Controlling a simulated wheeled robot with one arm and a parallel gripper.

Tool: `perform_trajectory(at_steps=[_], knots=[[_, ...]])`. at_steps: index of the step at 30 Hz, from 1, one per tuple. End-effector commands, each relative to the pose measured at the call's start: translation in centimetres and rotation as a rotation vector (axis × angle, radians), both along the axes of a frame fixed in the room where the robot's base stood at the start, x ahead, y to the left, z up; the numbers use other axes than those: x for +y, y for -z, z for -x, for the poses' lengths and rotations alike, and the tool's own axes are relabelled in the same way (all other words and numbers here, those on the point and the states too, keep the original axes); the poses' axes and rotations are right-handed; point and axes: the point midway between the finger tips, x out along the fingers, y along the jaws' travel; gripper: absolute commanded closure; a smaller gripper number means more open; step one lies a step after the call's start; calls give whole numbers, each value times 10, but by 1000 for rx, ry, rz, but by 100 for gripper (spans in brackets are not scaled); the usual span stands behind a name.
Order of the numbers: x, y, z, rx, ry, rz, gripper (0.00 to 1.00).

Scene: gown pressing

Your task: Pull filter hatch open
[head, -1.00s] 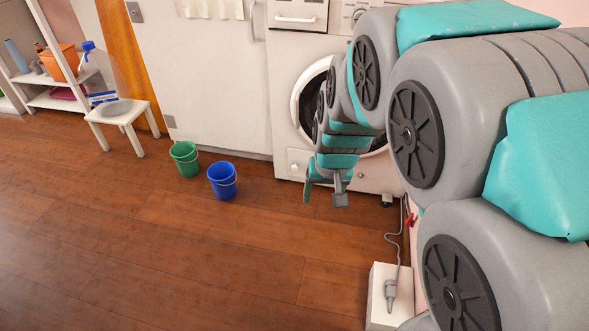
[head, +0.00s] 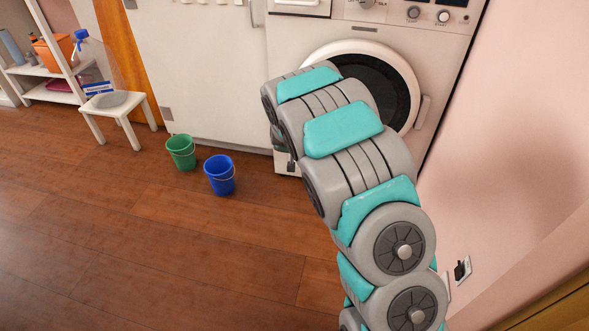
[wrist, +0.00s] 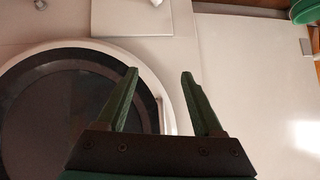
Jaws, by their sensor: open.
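The filter hatch (wrist: 128,20) is a white square panel at the top of the wrist view, with a small knob (wrist: 155,3) cut by the frame's edge. It looks flush with the machine's front. My gripper (wrist: 160,75) is open and empty, its two dark green fingers apart, in front of the washing machine. In the picture the fingertips lie below the hatch, and I see no contact with it. The machine's round door (head: 374,80) looks shut; its rim and dark glass also show in the wrist view (wrist: 60,110).
A green bucket (head: 181,153) and a blue bucket (head: 220,176) stand on the floor left of the machine. A white cabinet (head: 195,75) adjoins the machine's left side. A white stool (head: 112,101) holds a bottle. The pink wall is close on the right. The floor at left is clear.

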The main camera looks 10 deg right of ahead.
Motion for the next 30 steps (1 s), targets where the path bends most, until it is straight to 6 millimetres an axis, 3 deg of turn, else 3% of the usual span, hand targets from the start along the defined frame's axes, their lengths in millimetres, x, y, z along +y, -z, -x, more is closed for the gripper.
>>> perform_trajectory(at_steps=[1,7,15,22,30], knots=[[1,18,-9,-24,7,7,31],[3,59,-42,-155,46,28,31],[7,117,-65,-323,97,60,31],[11,167,-66,-462,143,86,31],[15,216,-48,-604,192,121,31]])
